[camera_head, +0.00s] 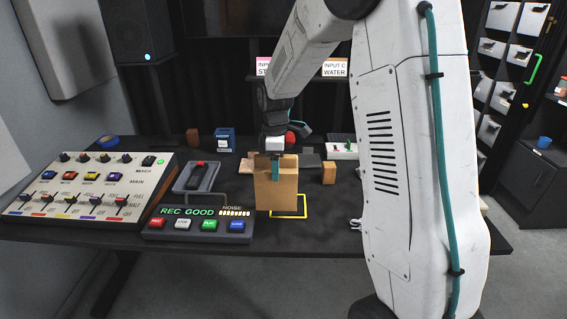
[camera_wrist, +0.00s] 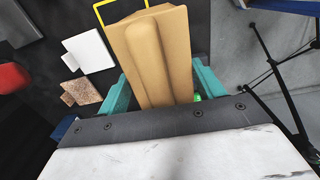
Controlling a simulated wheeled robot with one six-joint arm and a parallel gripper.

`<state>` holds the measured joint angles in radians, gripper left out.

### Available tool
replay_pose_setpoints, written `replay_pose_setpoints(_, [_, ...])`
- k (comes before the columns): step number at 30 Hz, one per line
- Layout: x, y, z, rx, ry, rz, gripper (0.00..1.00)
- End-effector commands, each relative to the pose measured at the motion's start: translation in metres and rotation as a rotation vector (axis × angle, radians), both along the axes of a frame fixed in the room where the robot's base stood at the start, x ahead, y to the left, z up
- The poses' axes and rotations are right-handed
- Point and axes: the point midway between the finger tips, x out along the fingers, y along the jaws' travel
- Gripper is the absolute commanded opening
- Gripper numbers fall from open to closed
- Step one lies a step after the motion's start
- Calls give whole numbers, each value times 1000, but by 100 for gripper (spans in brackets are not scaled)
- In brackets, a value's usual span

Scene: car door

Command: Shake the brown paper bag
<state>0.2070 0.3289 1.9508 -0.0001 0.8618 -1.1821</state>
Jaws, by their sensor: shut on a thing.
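The brown paper bag (camera_head: 277,192) is upright over the middle of the dark table in the head view. My gripper (camera_head: 277,168) comes down on it from above and is shut on its upper part. In the wrist view the bag (camera_wrist: 155,60) sits between the two teal fingers (camera_wrist: 157,85) of my gripper. A yellow square outline (camera_head: 303,207) shows on the table beside and behind the bag's lower right. I cannot tell for sure whether the bag's bottom touches the table.
A recorder panel (camera_head: 200,224) reading "REC GOOD" stands left of the bag, with a mixer (camera_head: 90,187) further left. A small wooden block (camera_head: 329,173) and a red round object (camera_head: 291,139) are near the bag. Clear table lies in front (camera_head: 290,238).

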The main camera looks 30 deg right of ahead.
Motion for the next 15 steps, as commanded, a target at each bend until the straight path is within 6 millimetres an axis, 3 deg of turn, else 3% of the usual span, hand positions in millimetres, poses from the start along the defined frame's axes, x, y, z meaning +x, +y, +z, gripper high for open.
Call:
replay_pose_setpoints(5, [-1,-5,0,0,0,-3,33])
replay_pose_setpoints(12, [-19,-74,0,0,0,-8,33])
replay_pose_setpoints(15, [-24,-93,0,0,0,-5,33])
